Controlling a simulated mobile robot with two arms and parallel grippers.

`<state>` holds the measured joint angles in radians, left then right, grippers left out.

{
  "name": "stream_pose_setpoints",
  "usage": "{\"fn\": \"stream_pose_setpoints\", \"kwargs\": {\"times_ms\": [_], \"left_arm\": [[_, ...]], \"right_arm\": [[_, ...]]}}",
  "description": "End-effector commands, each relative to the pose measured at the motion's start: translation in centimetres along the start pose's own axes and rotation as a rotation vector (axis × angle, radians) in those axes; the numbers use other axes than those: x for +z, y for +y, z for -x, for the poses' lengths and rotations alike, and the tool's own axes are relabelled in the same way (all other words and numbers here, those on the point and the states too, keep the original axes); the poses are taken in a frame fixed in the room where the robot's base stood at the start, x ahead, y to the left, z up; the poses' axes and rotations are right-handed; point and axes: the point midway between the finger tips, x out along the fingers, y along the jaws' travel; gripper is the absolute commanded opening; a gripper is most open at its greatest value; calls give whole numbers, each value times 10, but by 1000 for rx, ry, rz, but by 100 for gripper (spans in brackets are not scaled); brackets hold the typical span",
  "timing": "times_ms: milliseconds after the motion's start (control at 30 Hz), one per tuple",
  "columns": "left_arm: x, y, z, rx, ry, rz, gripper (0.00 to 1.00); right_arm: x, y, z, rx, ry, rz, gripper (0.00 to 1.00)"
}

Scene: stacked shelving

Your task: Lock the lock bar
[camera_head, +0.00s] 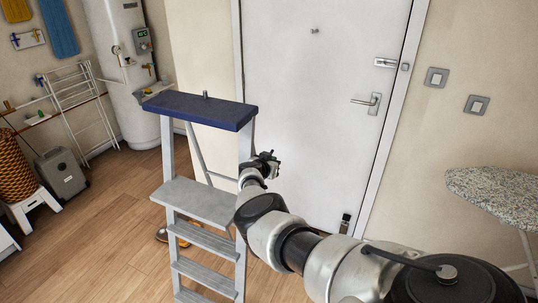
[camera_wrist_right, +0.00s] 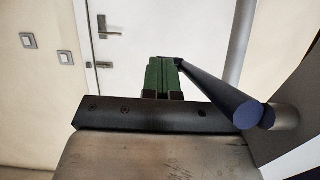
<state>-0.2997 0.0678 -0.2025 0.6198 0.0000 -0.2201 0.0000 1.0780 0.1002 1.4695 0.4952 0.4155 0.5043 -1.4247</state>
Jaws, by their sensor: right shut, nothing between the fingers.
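A grey stepladder (camera_head: 200,203) with a dark blue top (camera_head: 200,110) stands open in front of the door. My right arm reaches in from the lower right. My right gripper (camera_head: 266,162) is beside the ladder's right side, just below its top. In the right wrist view, the green fingers (camera_wrist_right: 165,78) are shut together and empty. A dark blue bar (camera_wrist_right: 215,93), which looks like the lock bar, runs slantwise close beside them; whether they touch it I cannot tell. In the head view the bar is not clearly visible. My left gripper is not in view.
A white door (camera_head: 315,90) with a handle (camera_head: 370,101) is behind the ladder. An ironing board (camera_head: 495,190) stands at the right.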

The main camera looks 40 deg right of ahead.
Motion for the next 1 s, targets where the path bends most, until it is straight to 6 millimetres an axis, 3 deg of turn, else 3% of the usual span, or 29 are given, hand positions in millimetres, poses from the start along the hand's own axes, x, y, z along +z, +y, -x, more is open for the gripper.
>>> {"fn": "stream_pose_setpoints", "kwargs": {"times_ms": [300, 1000], "left_arm": [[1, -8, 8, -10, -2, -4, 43], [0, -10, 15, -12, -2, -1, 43]], "right_arm": [[7, 2, -7, 3, -113, -1, 0], [6, 0, -4, 3, -132, 2, 0]]}}
